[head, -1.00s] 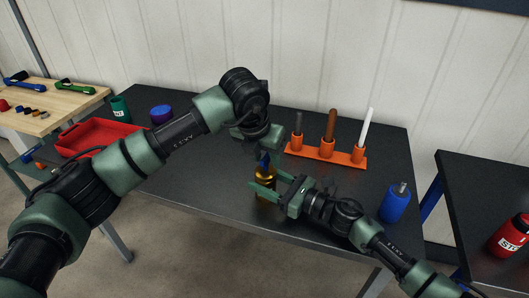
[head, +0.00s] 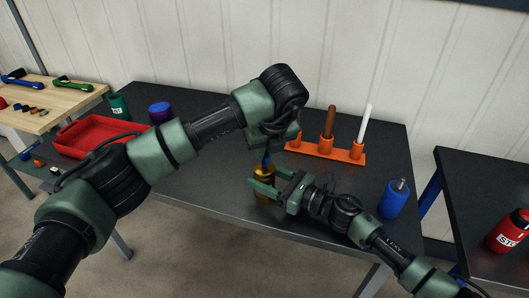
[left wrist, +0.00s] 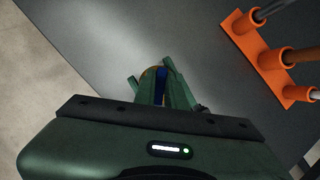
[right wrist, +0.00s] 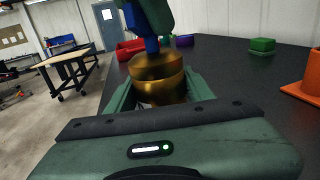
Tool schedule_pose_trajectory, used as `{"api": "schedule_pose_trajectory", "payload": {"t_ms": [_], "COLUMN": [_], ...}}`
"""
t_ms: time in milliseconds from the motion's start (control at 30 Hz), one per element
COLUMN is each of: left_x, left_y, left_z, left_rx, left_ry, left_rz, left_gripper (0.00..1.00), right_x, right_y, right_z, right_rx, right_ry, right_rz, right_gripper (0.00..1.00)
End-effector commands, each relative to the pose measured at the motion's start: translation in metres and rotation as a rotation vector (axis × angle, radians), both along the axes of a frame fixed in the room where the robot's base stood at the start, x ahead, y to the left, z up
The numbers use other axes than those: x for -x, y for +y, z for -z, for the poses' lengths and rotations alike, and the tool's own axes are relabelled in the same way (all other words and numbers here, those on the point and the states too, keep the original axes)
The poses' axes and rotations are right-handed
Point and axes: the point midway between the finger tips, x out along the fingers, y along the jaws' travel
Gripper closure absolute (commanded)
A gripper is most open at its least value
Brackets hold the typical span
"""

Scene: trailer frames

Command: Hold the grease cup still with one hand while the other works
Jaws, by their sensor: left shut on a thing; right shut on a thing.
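The brass-coloured grease cup (head: 264,171) stands near the front edge of the dark table. It fills the middle of the right wrist view (right wrist: 158,78). My right gripper (head: 259,181) is shut on the cup, one finger on each side. My left gripper (head: 267,152) is above the cup and shut on a blue stick-like tool (right wrist: 151,45). The tool points down and its lower end is hidden at the cup's mouth. The blue tool also shows between the left fingers in the left wrist view (left wrist: 161,82).
An orange rack (head: 326,151) with upright sticks stands behind the cup; my left gripper partly covers its left end. A blue bottle (head: 394,201) stands to the right.

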Motion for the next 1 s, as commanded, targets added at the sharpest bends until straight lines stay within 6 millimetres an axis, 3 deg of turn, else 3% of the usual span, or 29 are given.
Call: {"api": "schedule_pose_trajectory", "payload": {"t_ms": [200,400,433,467,533,867,1000], "left_x": [0.0,0.0,0.0,0.0,0.0,0.0,0.001], "left_y": [-0.002,0.0,0.0,0.0,0.0,0.0,-0.005], "left_z": [-0.001,-0.001,-0.001,0.0,0.0,-0.001,-0.013], "left_rx": [-0.002,-0.001,-0.001,0.001,0.001,0.002,0.004], "left_ry": [-0.001,-0.002,-0.002,-0.001,-0.001,-0.001,-0.002], "left_rz": [-0.454,-0.75,-0.771,-0.764,-0.76,-0.755,-0.754], "left_gripper": [1.0,1.0,1.0,0.8,0.63,0.63,0.63], "right_x": [0.0,0.0,0.0,0.0,0.0,0.0,0.0], "right_y": [0.0,0.0,0.0,0.0,0.0,0.0,0.0], "right_z": [0.0,0.0,0.0,0.0,0.0,0.0,0.0], "right_rx": [0.0,0.001,0.001,0.001,0.001,0.0,0.0], "right_ry": [0.0,0.001,0.001,0.001,0.001,0.0,0.0], "right_rz": [0.001,0.0,0.0,0.0,0.0,0.0,0.0], "right_gripper": [0.95,0.95,0.95,0.95,0.95,0.95,0.95]}}
